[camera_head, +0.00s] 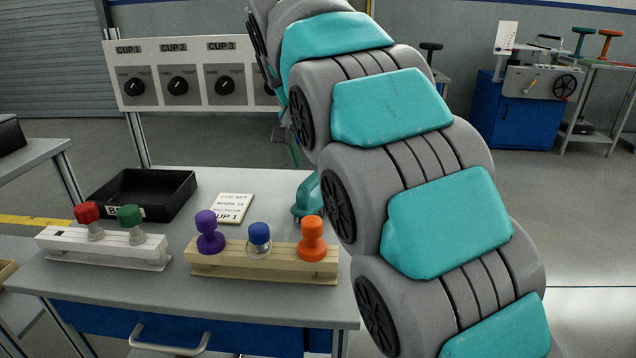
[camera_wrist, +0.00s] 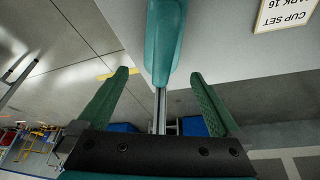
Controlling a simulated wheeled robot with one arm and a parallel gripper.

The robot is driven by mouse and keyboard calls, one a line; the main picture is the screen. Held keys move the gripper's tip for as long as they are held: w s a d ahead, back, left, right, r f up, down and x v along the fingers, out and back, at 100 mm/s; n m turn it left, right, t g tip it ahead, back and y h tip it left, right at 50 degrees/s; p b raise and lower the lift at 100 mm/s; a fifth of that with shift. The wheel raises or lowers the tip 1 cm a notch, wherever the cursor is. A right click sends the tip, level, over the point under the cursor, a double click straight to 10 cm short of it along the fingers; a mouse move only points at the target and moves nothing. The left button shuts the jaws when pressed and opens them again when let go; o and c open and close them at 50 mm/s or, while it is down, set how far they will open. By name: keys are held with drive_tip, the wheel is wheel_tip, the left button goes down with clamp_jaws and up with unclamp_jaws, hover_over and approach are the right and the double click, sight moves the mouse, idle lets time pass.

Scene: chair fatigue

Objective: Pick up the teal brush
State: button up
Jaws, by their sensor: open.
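The teal brush (camera_head: 305,199) stands on the worktable beside the card, partly hidden by my arm in the head view. In the wrist view a smooth teal piece (camera_wrist: 165,42), which looks like the brush, comes down from the top edge, ahead of and roughly centred between my fingers. My gripper (camera_wrist: 159,75) is open, with green fingers spread on both sides and nothing clasped. Whether the fingers overlap the brush in depth I cannot tell.
On the worktable (camera_head: 260,180) are a black bin (camera_head: 143,195), a card (camera_head: 232,208), a white rack (camera_head: 104,247) with red and green stoppers, and a wooden rack (camera_head: 262,262) with purple, blue and orange stoppers. A cup dial panel (camera_head: 190,72) stands behind.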

sight(321, 189)
drive_tip(key=shift+p+x, duration=0.3)
drive_tip(key=shift+x, duration=3.55)
drive_tip(key=shift+a, duration=0.1)
drive_tip(key=c, duration=1.5)
drive_tip(key=shift+r, duration=0.15)
drive_tip(key=shift+r, duration=4.85)
